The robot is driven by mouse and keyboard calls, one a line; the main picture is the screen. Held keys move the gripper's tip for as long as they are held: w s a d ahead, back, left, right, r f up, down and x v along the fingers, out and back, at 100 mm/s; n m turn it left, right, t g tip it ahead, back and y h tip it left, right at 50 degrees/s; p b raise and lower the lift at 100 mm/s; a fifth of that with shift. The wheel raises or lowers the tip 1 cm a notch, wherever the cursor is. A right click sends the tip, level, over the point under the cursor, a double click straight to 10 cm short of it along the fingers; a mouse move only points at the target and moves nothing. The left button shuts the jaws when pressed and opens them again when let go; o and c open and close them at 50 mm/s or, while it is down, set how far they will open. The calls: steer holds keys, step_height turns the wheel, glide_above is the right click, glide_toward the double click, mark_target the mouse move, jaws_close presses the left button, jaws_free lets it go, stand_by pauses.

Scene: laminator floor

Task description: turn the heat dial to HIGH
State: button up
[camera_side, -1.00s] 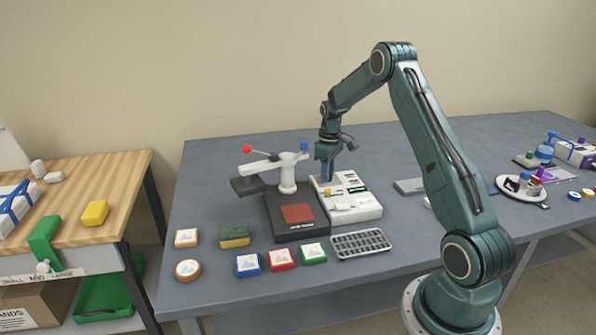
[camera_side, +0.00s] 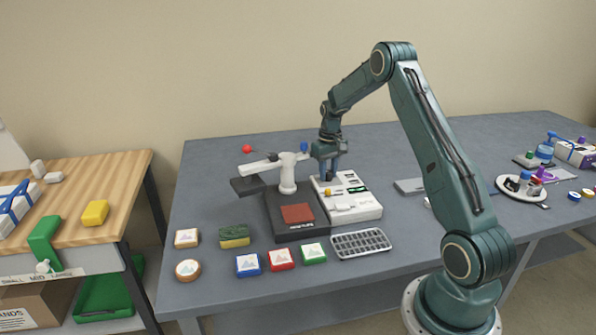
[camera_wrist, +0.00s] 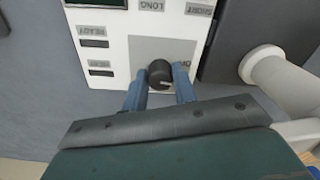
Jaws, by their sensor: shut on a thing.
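The heat dial (camera_wrist: 160,72) is a round black knob on a grey patch of the white control panel (camera_wrist: 118,50). A small pale mark shows on its lower right side in the wrist view. My gripper (camera_wrist: 161,88) has its two blue fingers on either side of the dial, shut on it. In the side view my gripper (camera_side: 329,176) points down at the back left of the white control unit (camera_side: 362,209), and the dial is hidden there. Upside-down labels read LONG and SHORT; a label right of the dial is partly covered, and HIGH cannot be read.
A black press (camera_side: 288,228) with a reddish pad (camera_side: 297,213) and a white post with arm (camera_side: 287,180) stands just left.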

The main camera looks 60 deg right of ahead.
mark_target(328, 172)
steer(key=m, duration=0.6)
steer(key=shift+m, duration=0.3)
steer(key=m, duration=0.6)
steer(key=shift+m, duration=0.4)
steer(key=o, duration=1)
steer(key=shift+c, duration=0.2)
steer(key=shift+r, duration=0.1)
step_height(328, 172, up, 14)
